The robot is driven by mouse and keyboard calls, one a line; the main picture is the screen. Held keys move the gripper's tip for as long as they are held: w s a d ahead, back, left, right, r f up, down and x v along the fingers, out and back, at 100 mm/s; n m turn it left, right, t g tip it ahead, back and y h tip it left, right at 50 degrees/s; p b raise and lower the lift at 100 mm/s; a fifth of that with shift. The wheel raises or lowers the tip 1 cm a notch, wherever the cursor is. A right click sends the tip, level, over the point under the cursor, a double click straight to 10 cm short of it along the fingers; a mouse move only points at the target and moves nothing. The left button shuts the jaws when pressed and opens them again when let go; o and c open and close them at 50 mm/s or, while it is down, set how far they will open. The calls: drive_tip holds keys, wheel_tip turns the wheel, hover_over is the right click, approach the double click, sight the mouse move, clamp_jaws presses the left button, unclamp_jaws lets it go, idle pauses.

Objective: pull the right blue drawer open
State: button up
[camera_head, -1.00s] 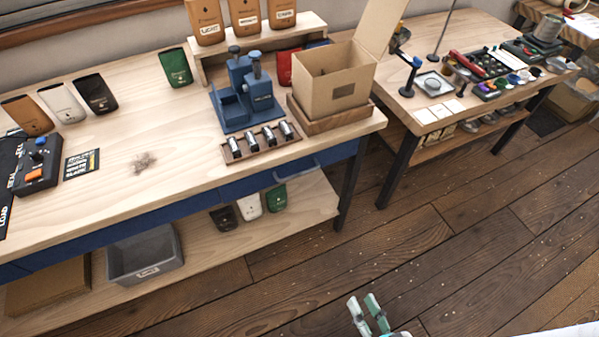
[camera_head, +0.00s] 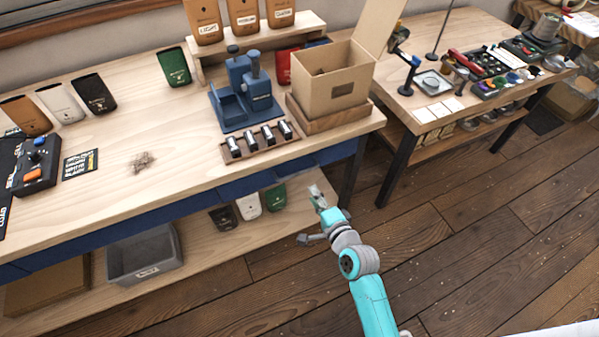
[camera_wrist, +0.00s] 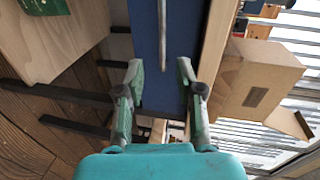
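The right blue drawer (camera_head: 250,184) is set under the front edge of the long wooden table and looks shut. In the wrist view its blue front (camera_wrist: 176,28) fills the top middle, with a thin grey bar handle (camera_wrist: 162,30) running up the picture. My gripper (camera_head: 316,191) is in front of the table near the drawer's right end. In the wrist view my gripper (camera_wrist: 160,72) is open and empty, its green-grey fingertips on either side of the handle's line. The handle's near end shows just beyond the fingertips; I cannot tell whether they touch anything.
A cardboard box (camera_head: 330,85) stands on a wooden tray above the drawer. Below, the shelf holds a grey bin (camera_head: 145,258) and several bags (camera_head: 248,206). A dark table leg (camera_head: 350,175) is close by my gripper. The floor in front is clear.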

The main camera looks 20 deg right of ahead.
sight(299, 173)
drive_tip(key=x, duration=1.1)
drive_tip(key=shift+w+r, duration=0.15)
drive_tip(key=shift+w, duration=0.2)
clamp_jaws()
